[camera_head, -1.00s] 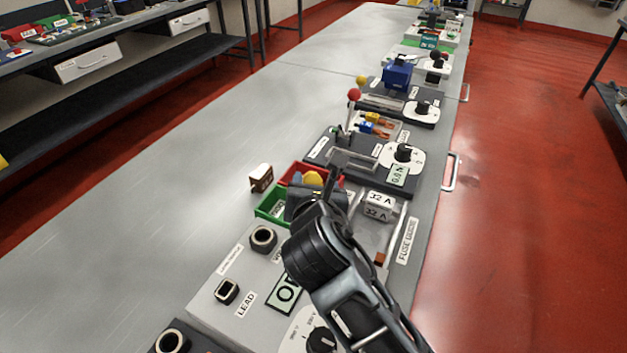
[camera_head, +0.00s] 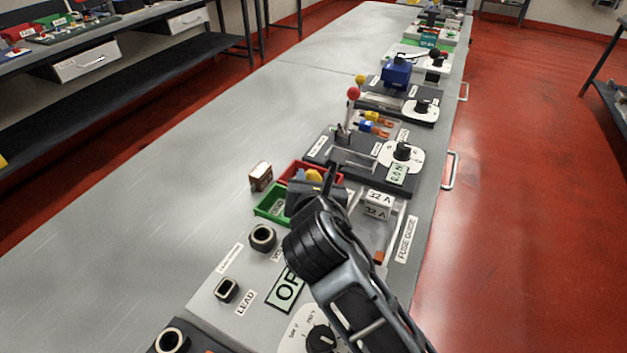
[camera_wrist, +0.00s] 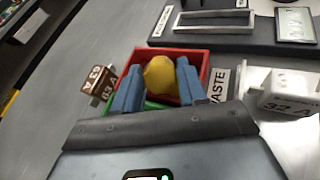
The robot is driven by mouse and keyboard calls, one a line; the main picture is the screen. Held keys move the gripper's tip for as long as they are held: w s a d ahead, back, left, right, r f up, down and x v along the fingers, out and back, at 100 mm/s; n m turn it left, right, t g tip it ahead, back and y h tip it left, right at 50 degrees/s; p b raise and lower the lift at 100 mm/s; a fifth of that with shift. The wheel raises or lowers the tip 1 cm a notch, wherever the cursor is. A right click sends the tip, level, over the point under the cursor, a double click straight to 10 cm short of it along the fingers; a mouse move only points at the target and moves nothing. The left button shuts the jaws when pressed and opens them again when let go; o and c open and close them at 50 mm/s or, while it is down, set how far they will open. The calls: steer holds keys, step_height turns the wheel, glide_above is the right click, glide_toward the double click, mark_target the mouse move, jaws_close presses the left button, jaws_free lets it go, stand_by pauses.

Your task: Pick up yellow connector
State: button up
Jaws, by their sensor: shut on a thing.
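The yellow connector (camera_wrist: 161,78) sits between the two blue fingers of my gripper (camera_wrist: 158,88) in the wrist view. The gripper is shut on it. In the head view a bit of the yellow connector (camera_head: 313,176) shows just past my gripper (camera_head: 318,185), which hides the rest. The connector is over the red bin (camera_wrist: 140,56), beside the green bin (camera_head: 270,205). I cannot tell whether it touches the bin.
A brown 63 A block (camera_head: 260,176) stands left of the bins. Panels with knobs and a red-tipped lever (camera_head: 353,94) lie beyond. The bench's left side is clear.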

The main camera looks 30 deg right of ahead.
jaws_close()
step_height(320, 180, up, 4)
steer(key=shift+a+r, duration=0.1)
steer(key=s+d+r, duration=0.2)
steer(key=d+r, duration=0.4)
steer(key=d, duration=0.5)
steer(key=shift+d+r, duration=0.35)
steer(key=shift+w, duration=0.1)
